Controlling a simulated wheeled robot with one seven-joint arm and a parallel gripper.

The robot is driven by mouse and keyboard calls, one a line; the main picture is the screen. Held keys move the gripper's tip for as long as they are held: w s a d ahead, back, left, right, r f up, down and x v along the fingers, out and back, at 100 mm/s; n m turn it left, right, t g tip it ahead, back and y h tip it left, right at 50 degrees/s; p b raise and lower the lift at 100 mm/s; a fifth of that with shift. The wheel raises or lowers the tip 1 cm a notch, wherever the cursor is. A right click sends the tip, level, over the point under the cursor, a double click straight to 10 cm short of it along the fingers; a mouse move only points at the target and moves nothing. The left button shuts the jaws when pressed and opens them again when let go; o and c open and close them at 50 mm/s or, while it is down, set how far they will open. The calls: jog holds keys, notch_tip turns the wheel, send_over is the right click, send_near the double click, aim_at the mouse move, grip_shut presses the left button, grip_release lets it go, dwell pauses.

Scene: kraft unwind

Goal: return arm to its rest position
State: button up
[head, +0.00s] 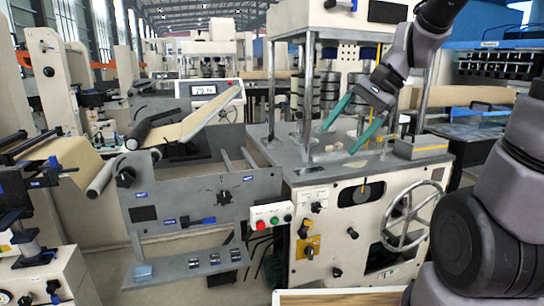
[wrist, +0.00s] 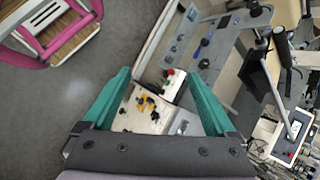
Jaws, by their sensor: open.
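My gripper (head: 339,140) is in the upper right of the head view, with its two teal fingers spread apart and pointing down and left. It appears in front of the cream machine (head: 335,245) with the handwheel; how far it is from the machine top, I cannot tell. My arm comes in from the right edge. In the wrist view, my gripper (wrist: 160,74) shows both teal fingers wide apart with nothing between them. Beyond them lies the machine's front with its yellow and black knobs (wrist: 146,102).
A handwheel (head: 412,216) and a red-green button box (head: 271,215) stick out from the machine front. A grey panel (head: 205,215) stands to the left. A pink-framed piece (wrist: 62,45) stands on the floor in the wrist view, with bare grey floor (wrist: 70,105) beside it.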

jog(key=s+d+r+n+t+h, duration=0.4)
jog(key=s+d+r+t, duration=0.2)
jog(key=d+r, duration=0.2)
jog(key=shift+s+d+h, duration=0.15)
jog(key=shift+d+h, duration=0.1)
jog(key=shift+h, duration=0.15)
dwell(0.4)
